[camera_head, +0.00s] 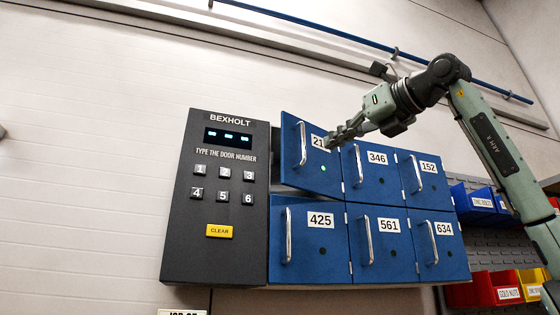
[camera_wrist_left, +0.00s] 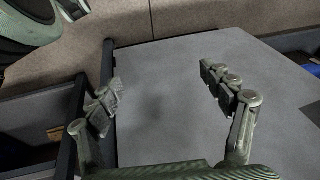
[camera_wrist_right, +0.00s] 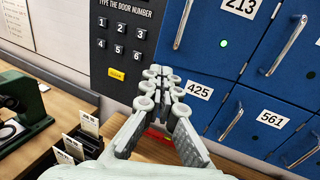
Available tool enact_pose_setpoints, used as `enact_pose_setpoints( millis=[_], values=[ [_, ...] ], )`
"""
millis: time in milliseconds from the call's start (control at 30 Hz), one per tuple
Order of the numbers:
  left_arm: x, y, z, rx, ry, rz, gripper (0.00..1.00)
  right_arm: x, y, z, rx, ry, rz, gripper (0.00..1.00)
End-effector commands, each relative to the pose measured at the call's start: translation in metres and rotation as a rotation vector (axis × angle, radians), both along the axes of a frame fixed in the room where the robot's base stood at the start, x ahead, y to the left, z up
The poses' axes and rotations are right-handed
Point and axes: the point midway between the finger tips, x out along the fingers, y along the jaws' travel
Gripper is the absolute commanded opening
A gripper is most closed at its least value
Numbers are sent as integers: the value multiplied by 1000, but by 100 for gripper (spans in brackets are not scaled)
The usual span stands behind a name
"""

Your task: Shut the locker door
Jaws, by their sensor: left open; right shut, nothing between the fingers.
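The locker (camera_head: 335,238) is a block of blue doors with silver handles and number plates. Its top left door, 213 (camera_head: 302,165), stands slightly ajar at its handle side, with a dark gap below its lower edge and a green light lit. Door 213 also shows in the right wrist view (camera_wrist_right: 228,38). My right gripper (camera_head: 332,138) is shut and empty in front of door 213, partly covering its number; contact cannot be told. Its closed fingers show in the right wrist view (camera_wrist_right: 166,76). My left gripper (camera_wrist_left: 162,92) is open and empty above a grey surface.
A dark keypad panel (camera_head: 218,260) with numbered buttons and a yellow CLEAR button adjoins the locker's left side. The other locker doors look flush. Blue, red and yellow bins (camera_head: 484,290) hang at the right. A wooden bench (camera_wrist_right: 60,118) with dark holders lies below.

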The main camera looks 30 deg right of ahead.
Motion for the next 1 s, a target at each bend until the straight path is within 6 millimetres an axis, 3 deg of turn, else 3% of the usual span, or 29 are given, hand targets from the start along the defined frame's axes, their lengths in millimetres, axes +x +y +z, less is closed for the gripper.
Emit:
enact_pose_setpoints(
  millis=[267, 467, 700, 1000],
  values=[
    [0, 0, 0, -1, 2, 0, 80, 17, -4, 0, 31, 3, 1, 0],
    [4, 0, -9, -6, 4, -2, 80, 58, 0, 0, 30, 4, 0, 0],
    [9, -1, -32, -19, 17, -4, 80, 107, 4, 1, 28, 3, 0, 0],
    [13, -2, -50, -27, 23, -6, 80, 137, 7, 0, 28, 0, 0, 0]
  ],
)
